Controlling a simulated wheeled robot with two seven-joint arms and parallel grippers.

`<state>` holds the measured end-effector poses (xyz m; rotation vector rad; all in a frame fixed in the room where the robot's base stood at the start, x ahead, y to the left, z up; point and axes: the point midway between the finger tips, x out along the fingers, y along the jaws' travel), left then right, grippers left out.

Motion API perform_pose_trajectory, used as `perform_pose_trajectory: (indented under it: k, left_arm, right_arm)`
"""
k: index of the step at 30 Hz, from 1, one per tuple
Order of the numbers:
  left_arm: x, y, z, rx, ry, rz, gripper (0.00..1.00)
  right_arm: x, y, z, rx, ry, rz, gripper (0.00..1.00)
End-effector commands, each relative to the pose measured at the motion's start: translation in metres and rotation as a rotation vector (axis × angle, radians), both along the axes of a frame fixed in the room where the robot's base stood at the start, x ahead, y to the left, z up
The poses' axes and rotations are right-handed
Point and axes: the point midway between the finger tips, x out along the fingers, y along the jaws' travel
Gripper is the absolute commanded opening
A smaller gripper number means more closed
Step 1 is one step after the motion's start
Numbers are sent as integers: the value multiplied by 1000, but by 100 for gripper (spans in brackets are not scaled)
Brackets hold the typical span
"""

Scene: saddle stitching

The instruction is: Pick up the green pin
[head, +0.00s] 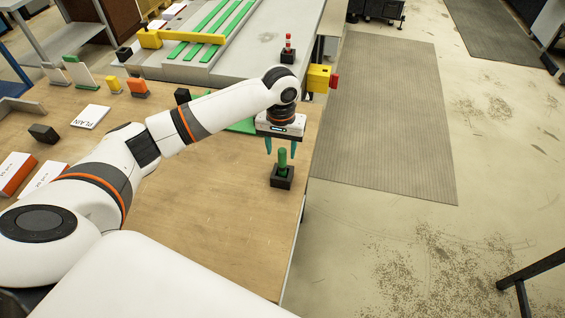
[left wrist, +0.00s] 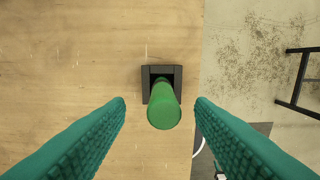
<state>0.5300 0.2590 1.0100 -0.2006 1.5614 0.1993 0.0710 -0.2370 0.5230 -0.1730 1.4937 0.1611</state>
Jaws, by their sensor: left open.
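The green pin (head: 282,160) stands upright in a small black square holder (head: 283,178) near the right edge of the wooden table. My left gripper (head: 281,150) is open above the pin, fingers pointing down. In the left wrist view the pin (left wrist: 164,107) shows from above, between and slightly beyond the two green fingertips (left wrist: 160,103), with a gap on each side. The holder (left wrist: 149,73) shows behind the pin there. The fingers do not touch the pin. My right gripper is not in view.
The wooden table (head: 210,220) is clear in front of the holder. A white card (head: 90,116), a black block (head: 43,133) and several stands lie to the left. A machine with green strips (head: 213,32) and a red-topped post (head: 288,44) stands behind. Open floor lies right.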

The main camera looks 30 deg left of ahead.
Motion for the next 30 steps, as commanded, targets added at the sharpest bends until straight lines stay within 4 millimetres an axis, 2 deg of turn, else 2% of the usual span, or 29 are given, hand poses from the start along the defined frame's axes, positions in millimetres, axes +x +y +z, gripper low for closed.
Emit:
perform_pose_trajectory:
  k: [6,9,18,20,27,30]
  left_arm:
    - [0,-2,-29,3,6,-1,49]
    - [0,-2,-42,2,4,-1,49]
    - [0,-3,-50,2,1,-2,49]
    - [0,-3,-50,2,1,-2,41]
    - [0,-2,-49,1,0,-2,2]
    - [1,-2,-49,1,-1,-1,0]
  right_arm:
    - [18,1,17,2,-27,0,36]
    - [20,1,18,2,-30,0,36]
    - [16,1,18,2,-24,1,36]
    - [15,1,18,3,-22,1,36]
    - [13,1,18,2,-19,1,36]
    - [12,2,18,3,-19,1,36]
